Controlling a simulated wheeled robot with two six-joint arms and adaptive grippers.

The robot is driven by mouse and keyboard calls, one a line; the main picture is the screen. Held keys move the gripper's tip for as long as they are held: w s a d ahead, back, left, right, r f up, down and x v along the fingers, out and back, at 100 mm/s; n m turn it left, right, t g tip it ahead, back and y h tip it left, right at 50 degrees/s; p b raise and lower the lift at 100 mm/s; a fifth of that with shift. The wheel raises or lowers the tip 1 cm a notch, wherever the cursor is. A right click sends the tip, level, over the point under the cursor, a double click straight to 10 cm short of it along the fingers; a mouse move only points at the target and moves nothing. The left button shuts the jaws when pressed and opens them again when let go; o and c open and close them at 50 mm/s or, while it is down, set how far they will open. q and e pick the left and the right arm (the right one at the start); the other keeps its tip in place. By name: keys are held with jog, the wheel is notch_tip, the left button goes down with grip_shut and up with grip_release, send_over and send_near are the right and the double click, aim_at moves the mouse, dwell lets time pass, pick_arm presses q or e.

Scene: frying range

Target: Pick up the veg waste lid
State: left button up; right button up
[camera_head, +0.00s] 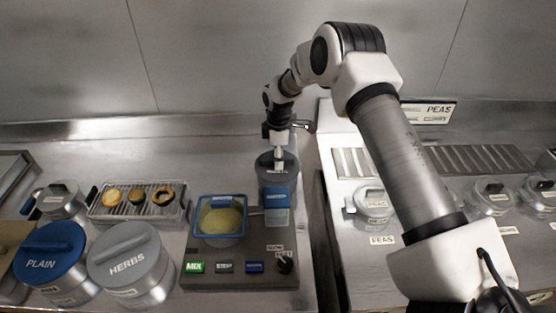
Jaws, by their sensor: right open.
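No lid in the head view carries a label I can read as veg waste. My right gripper (280,163) points straight down at a dark grey round lid (265,163) on a tall canister behind the control panel. The jaws are open around the middle of this lid, where a handle would be; whether they touch it I cannot tell. The lid's small label is too small to read, and the gripper hides part of its top. My left gripper is not in view.
A blue PLAIN lid (41,251) and a grey HERBS lid (125,252) cover pots at front left. A blue-rimmed basin (196,228) of yellow batter sits on the panel. A wire rack (98,212) holds fried pieces. Glass-lidded pots (492,198) stand at right.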

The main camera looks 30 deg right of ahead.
jog(key=shift+w+f, duration=0.55)
jog(key=shift+w, duration=0.15)
jog(key=shift+s+r, duration=0.4)
jog(key=shift+s, duration=0.2)
jog(key=shift+w+f, duration=0.2)
jog(key=shift+f, duration=0.1)
jog(key=shift+w, duration=0.15)
jog(key=shift+c, duration=1.3)
grip_shut()
